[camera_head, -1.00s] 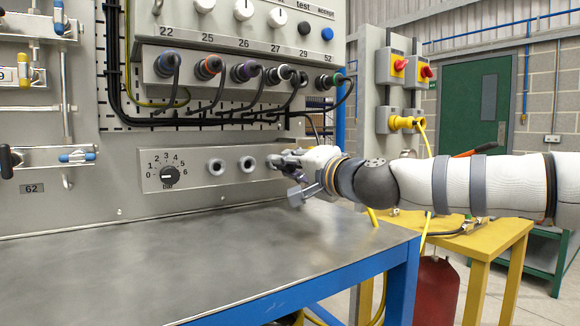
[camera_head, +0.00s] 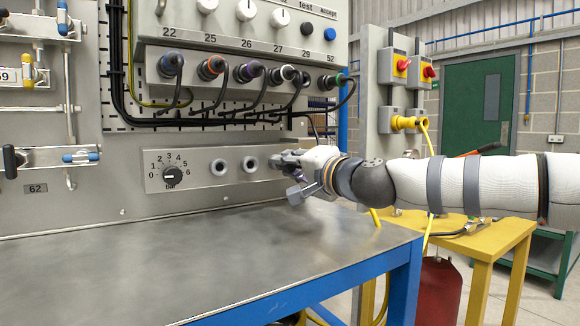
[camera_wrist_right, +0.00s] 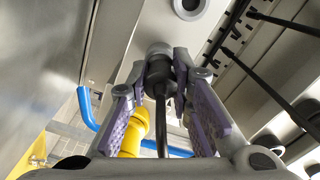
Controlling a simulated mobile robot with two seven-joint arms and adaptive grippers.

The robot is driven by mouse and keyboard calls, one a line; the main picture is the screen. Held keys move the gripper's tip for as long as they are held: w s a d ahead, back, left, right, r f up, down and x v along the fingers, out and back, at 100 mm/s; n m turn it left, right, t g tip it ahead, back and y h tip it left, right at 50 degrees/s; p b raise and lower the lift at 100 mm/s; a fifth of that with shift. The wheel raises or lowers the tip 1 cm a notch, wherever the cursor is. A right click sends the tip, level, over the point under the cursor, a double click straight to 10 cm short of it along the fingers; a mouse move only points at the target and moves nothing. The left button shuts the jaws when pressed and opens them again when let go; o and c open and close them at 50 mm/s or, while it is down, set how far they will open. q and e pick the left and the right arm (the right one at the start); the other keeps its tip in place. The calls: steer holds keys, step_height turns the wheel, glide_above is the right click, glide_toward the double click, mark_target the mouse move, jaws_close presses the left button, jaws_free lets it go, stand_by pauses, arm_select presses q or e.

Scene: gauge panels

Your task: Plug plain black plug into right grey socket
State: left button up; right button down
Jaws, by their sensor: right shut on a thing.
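My right gripper (camera_head: 290,166) is at the right end of the grey panel strip, close against it. The right wrist view shows its purple-padded fingers (camera_wrist_right: 163,85) shut on a black plug (camera_wrist_right: 157,72), with the black cable running back between them. The plug's front end meets the right grey socket (camera_wrist_right: 158,47), whose rim shows just beyond the fingertips. I cannot tell how deep the plug sits. In the head view the gripper hides the plug and most of that socket. My left gripper is not in view.
Two more grey sockets, a left one (camera_head: 218,166) and a middle one (camera_head: 249,164), sit beside a rotary knob (camera_head: 170,175). Black cables (camera_head: 262,92) with coloured plugs hang above. The metal bench top (camera_head: 220,255) is clear. A yellow table (camera_head: 480,240) stands to the right.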

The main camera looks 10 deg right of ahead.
steer(key=shift+w+a, duration=0.1)
steer(key=shift+w, duration=0.15)
steer(key=c, duration=1.4)
jaws_free()
steer(key=shift+o, duration=0.2)
steer(key=v, duration=1.2)
